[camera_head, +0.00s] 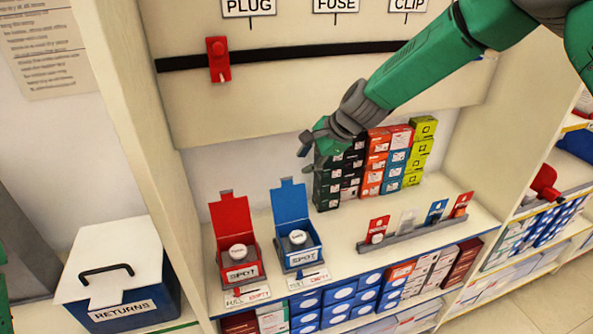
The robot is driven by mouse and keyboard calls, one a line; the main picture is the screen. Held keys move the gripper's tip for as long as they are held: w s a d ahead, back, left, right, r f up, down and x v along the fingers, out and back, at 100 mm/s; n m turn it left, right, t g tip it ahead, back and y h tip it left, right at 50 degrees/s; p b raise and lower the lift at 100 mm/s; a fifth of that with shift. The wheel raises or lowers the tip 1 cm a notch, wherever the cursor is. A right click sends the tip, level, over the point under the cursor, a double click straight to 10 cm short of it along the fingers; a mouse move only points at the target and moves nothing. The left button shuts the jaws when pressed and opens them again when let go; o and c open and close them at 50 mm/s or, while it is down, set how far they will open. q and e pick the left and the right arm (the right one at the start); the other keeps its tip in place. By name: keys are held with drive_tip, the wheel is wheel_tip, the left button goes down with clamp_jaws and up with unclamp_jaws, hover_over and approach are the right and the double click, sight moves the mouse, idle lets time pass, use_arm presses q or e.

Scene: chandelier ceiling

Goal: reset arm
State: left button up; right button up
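My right arm comes in from the upper right, green with a grey wrist. Its gripper (312,150) hangs in the air in front of the shelf bay, left of and partly over the stacked small boxes. Its fingers look spread, with nothing seen between them. My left gripper is not in view; only a sliver of green shows at the left edge.
An open red box (238,262) and an open blue box (298,250) stand on the counter (345,248), each holding a round pale item. Stacked boxes (397,160) stand behind. A grey card rack (420,232) is at right. A returns bin (120,275) stands lower left.

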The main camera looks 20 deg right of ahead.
drive_tip(key=shift+s+d+r, duration=0.15)
drive_tip(key=shift+s+r, duration=0.2)
drive_tip(key=shift+r, duration=0.45)
drive_tip(key=s+d+f+n+g+h+b, duration=0.2)
drive_tip(key=s+f+n+b, duration=0.2)
drive_tip(key=s+f, duration=0.9)
drive_tip(key=s+d+f+n+g+h+b, duration=0.1)
drive_tip(key=s+d+f+n+h+b, duration=0.2)
drive_tip(key=s+f, duration=1)
drive_tip(key=s+d+f+n+b, duration=0.1)
drive_tip(key=s+f+n+b, duration=0.1)
drive_tip(key=s+f+n, duration=0.3)
drive_tip(key=s+d+f+n+g+b, duration=0.1)
drive_tip(key=s+f+n+b, duration=0.2)
drive_tip(key=s, duration=0.9)
wheel_tip(320, 180, down, 4)
drive_tip(key=shift+s+d+f+n+g+b, duration=0.15)
drive_tip(key=shift+s+n+g+b, duration=0.2)
drive_tip(key=shift+n, duration=0.65)
